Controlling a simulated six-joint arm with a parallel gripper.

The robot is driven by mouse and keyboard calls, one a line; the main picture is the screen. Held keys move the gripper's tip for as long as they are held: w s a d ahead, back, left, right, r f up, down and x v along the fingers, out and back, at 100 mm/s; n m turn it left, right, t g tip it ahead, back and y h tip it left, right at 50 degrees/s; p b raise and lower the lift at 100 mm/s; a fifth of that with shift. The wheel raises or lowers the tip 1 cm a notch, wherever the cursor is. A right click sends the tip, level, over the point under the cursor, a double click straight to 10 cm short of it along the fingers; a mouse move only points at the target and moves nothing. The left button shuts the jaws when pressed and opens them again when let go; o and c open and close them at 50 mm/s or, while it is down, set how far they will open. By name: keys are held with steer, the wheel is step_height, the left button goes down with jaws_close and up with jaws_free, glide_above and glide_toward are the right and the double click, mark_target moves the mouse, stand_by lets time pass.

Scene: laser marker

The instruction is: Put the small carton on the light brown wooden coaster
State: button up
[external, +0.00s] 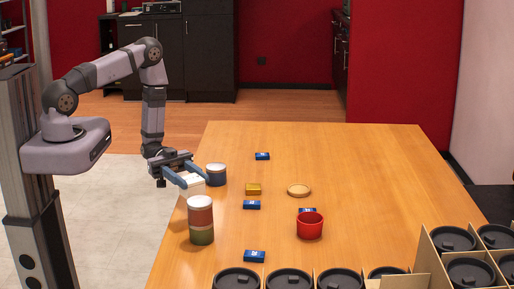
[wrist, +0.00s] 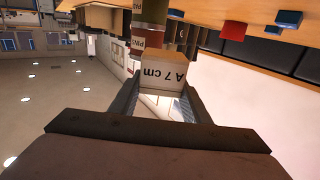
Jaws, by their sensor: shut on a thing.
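The small carton (external: 192,186) is pale, and my gripper (external: 188,180) is shut on it at the table's left edge. In the wrist view the carton (wrist: 167,76) sits between the fingers of my gripper (wrist: 165,98), with "A 7 cm" printed upside down on its face. The light brown wooden coaster (external: 299,191) is a small round disc lying on the table, to the right of my gripper. Nothing lies on the coaster. I cannot make out the coaster in the wrist view.
Stacked red and green cans (external: 201,214) stand just in front of the carton, and a blue-grey can (external: 216,176) stands behind it. Cardboard dividers with black-lidded containers (external: 453,239) fill the front right.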

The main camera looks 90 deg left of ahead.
steer(key=shift+w+a+r+n+t+y, duration=0.4)
steer(key=shift+r+n+t+y, duration=0.1)
steer(key=shift+t+y, duration=0.1)
steer(key=shift+w+a+r+n+t+y, duration=0.3)
steer(key=shift+w+r+n+t+y, duration=0.1)
steer(key=shift+n+t+y, duration=0.15)
steer(key=shift+w+a+r+n+t+y, duration=0.1)
steer(key=shift+a+n+t+y, duration=0.2)
steer(key=shift+n+t+y, duration=0.25)
steer(key=shift+a+n+t+y, duration=0.1)
steer(key=shift+n+t+y, duration=0.3)
steer(key=shift+n+y, duration=0.15)
steer(key=shift+s+d+f+n+t+y, duration=0.35)
steer(key=shift+s+d+f+y, duration=0.3)
steer(key=shift+s+d+f, duration=0.3)
steer(key=shift+d+f, duration=0.05)
steer(key=shift+d, duration=0.15)
